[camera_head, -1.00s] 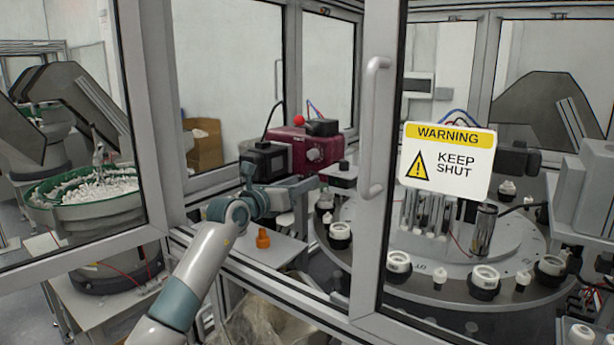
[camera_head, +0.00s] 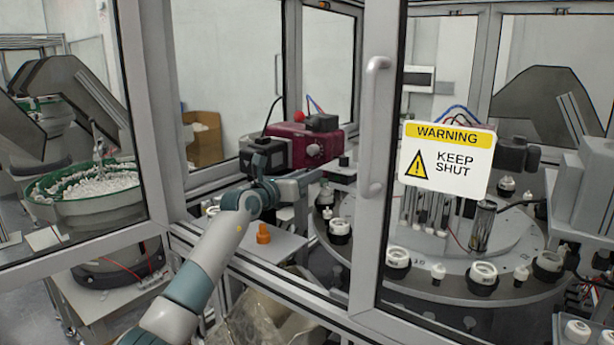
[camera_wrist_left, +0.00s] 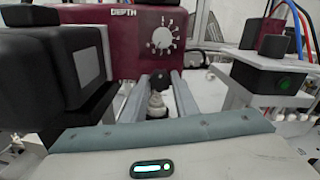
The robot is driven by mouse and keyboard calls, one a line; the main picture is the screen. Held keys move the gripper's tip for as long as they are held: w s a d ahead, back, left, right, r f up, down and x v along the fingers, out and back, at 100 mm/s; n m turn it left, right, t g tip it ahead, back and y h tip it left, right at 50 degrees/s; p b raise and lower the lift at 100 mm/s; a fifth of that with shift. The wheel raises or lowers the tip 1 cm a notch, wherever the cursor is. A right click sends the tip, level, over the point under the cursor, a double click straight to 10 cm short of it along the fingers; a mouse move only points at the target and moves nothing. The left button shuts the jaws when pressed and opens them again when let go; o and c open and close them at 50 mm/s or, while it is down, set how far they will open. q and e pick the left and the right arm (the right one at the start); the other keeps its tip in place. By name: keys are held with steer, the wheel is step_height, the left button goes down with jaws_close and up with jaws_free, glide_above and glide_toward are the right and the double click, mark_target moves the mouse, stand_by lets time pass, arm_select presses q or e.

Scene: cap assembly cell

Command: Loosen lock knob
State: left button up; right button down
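A maroon machine head (camera_head: 325,137) stands behind the frame, with a pale numbered dial marked DEPTH (camera_wrist_left: 162,38) on its front in the left wrist view. Below the dial, a small black knob (camera_wrist_left: 159,79) shows between the fingers; I take it for the lock knob, but no label confirms this. My left gripper (camera_head: 318,176) reaches in front of the machine head. In the left wrist view its two grey fingers (camera_wrist_left: 159,88) are apart, one each side of the black knob. Contact cannot be told. My right gripper is in neither view.
A black box (camera_wrist_left: 38,68) is close on the left and a dark block with a green light (camera_wrist_left: 272,78) on the right. An orange part (camera_head: 263,234) stands on a pale shelf. A door with a handle (camera_head: 374,128) and warning sign (camera_head: 447,160) fills the middle right.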

arm_select(q)
steer(key=shift+f+n+p, duration=0.1)
steer(key=shift+n+p, duration=7.35)
steer(key=shift+n, duration=6.15)
steer(key=o, duration=1.1)
steer(key=shift+c, duration=0.2)
